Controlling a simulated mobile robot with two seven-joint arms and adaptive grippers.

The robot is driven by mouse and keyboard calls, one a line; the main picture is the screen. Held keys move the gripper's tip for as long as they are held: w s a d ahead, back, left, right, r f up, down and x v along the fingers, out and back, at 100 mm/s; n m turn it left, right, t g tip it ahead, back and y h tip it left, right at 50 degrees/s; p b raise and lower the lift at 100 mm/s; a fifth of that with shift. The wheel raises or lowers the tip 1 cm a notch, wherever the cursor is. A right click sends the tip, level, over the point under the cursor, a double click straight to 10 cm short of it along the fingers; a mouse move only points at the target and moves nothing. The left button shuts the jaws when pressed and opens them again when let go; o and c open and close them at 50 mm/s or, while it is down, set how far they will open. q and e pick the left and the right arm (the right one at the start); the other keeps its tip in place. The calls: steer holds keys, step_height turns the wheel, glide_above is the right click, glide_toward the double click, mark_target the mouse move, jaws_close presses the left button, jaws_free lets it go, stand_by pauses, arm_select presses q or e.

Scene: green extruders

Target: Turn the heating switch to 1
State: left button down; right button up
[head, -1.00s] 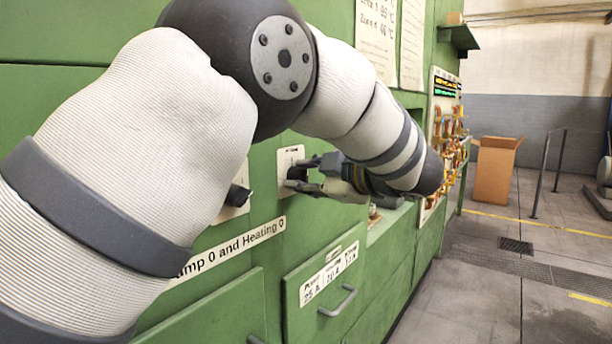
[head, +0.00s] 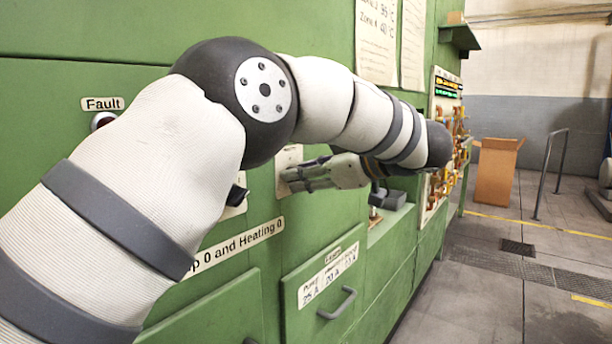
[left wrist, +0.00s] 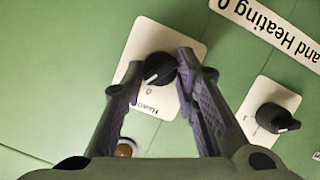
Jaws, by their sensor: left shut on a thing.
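The heating switch is a black round knob (left wrist: 160,69) with a white mark, on a white plate (left wrist: 150,107) lettered "Heating" and "0", which appears upside down in the left wrist view. The white mark points towards the lower left there. My left gripper (left wrist: 163,68) is shut on the knob, with one finger on either side. In the head view my left gripper (head: 290,177) is at the switch plate (head: 289,158) and its fingers hide the knob. My right gripper is not in view.
A second black switch (left wrist: 275,119) sits on its own plate beside it. A "Pump 0 and Heating 0" label (head: 236,244) is below. A drawer with a handle (head: 338,304) lies under the switch. A red Fault lamp (head: 103,121) is at left.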

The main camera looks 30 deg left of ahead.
arm_select(q)
steer(key=m+g, duration=0.1)
steer(key=m+g+b, duration=0.1)
steer(key=m, duration=0.1)
steer(key=shift+w+f+m, duration=0.1)
steer(key=shift+w+m, duration=0.2)
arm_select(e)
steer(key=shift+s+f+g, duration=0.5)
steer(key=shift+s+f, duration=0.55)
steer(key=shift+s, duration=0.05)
arm_select(q)
steer(key=shift+b, duration=0.3)
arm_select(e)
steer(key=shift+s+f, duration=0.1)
arm_select(q)
steer(key=c, duration=1.3)
jaws_free()
steer(key=shift+v, duration=3.85)
